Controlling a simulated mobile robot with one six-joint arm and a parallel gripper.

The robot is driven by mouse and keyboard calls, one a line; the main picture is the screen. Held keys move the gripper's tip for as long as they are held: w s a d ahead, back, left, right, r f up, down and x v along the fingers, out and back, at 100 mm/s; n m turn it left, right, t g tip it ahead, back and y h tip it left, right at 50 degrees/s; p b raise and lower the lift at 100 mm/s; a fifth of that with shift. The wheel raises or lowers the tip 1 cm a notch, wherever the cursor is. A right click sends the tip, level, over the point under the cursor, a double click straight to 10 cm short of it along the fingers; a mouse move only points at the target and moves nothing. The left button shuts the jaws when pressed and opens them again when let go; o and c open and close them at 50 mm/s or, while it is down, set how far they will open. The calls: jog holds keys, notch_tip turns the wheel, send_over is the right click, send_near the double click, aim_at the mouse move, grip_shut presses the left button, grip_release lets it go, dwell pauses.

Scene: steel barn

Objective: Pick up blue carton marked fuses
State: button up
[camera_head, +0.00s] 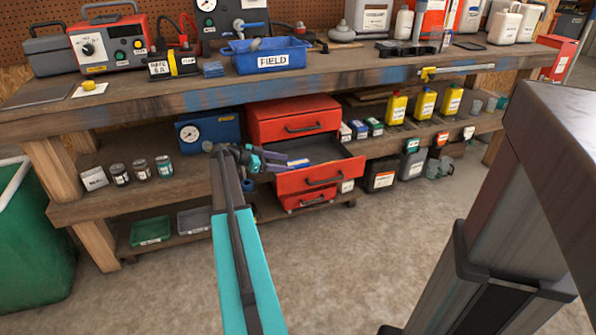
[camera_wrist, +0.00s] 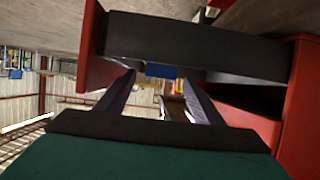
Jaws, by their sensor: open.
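A small blue carton with a pale face (camera_head: 298,163) lies in the open middle drawer of the red drawer cabinet; its marking is too small to read. A blue patch (camera_wrist: 162,70), probably that carton, shows in the wrist view between the finger lines, partly hidden by the dark drawer wall. My gripper (camera_head: 282,163) is at the left side of the open drawer, close beside the carton, its fingers pointing right. In the wrist view my gripper (camera_wrist: 170,90) has its two fingers apart with nothing clearly held. I cannot tell whether a finger touches the carton.
The open drawer (camera_head: 325,178) juts from the red cabinet (camera_head: 293,121) under the workbench (camera_head: 330,72). A blue gauge case (camera_head: 208,132) stands left of the cabinet. Small cartons (camera_head: 360,130) and yellow bottles (camera_head: 425,104) stand on the shelf to the right. The floor in front is clear.

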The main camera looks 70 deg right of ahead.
aim_at(294, 164)
jog(key=shift+d, duration=0.1)
jog(key=shift+r+b+x, duration=0.2)
jog(key=shift+b+x, duration=0.6)
jog(key=shift+x, duration=1.8)
jog(key=shift+s, duration=0.1)
jog(key=c, duration=1.2)
jog(key=shift+o, duration=0.2)
jog(key=shift+r+p, duration=1.25)
jog(key=shift+r, duration=3.75)
